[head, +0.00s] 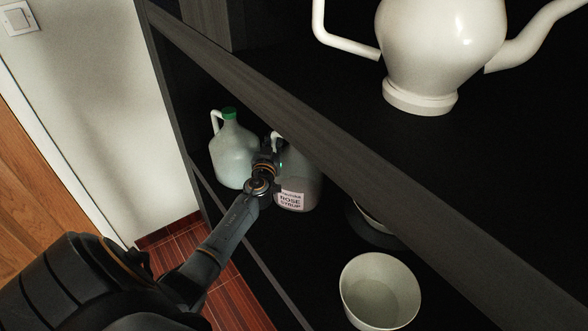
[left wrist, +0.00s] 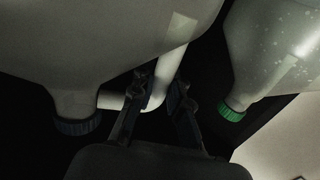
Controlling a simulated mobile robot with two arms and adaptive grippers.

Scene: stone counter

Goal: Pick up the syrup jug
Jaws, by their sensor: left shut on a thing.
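The syrup jug (head: 298,187), with a pale label reading "rose syrup", stands on the dark shelf in the head view. Its upper part is hidden behind the shelf edge above. My left gripper (head: 268,160) is at the jug's left side, at the handle. In the left wrist view the jug (left wrist: 95,35) appears upside down with a dark cap, and its white handle (left wrist: 170,68) passes between the fingers of my left gripper (left wrist: 160,95), which is shut on it. My right gripper is not in view.
A second jug (head: 233,158) with a green cap stands close on the left; it also shows in the left wrist view (left wrist: 265,55). A pale bowl (head: 380,292) sits at the front right, with a dark round object (head: 372,232) behind it. A white teapot (head: 440,45) stands on the shelf above.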

